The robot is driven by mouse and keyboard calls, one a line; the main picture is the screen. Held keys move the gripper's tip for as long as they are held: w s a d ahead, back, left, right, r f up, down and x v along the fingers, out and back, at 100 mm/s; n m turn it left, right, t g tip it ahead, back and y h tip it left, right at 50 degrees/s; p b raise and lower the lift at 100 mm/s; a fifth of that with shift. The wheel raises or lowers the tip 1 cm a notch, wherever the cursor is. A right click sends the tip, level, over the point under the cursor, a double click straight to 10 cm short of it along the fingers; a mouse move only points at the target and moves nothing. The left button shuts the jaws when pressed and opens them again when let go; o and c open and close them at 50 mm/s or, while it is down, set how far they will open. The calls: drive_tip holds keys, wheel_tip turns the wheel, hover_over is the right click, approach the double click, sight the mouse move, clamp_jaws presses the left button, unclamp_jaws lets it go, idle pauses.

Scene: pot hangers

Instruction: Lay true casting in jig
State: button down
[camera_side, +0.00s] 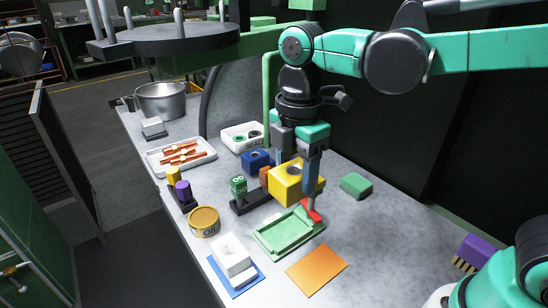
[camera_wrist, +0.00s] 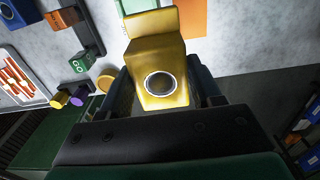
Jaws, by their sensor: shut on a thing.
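My gripper (camera_side: 296,174) is shut on a yellow casting (camera_side: 287,184), with one finger on each side. The casting is a block with a round dark-centred hole. In the wrist view the yellow casting (camera_wrist: 153,52) sits between the fingers, its hole facing the camera and a raised step at its far end. The pale green jig (camera_side: 288,236), a shallow tray with raised edges, lies on the table just in front of and below the casting. A red piece (camera_side: 312,212) is at the jig's right rear corner. The casting appears held above the table; its underside is hidden.
Blue (camera_side: 257,160), brown (camera_side: 265,178) and green (camera_side: 238,187) blocks stand just left of the casting. An orange sheet (camera_side: 317,270) lies right of the jig. A white block (camera_side: 232,257), a tin (camera_side: 204,221) and a green block (camera_side: 356,184) are nearby. The right rear table is mostly clear.

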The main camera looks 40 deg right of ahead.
drive_tip(key=w+f, duration=0.3)
drive_tip(key=f, duration=0.3)
drive_tip(key=shift+d+f, duration=0.25)
drive_tip(key=shift+w, duration=0.1)
drive_tip(key=shift+f, duration=3.15)
drive_tip(key=shift+f, duration=0.25)
drive_tip(key=shift+c, duration=0.5)
unclamp_jaws()
drive_tip(key=shift+r, duration=0.1)
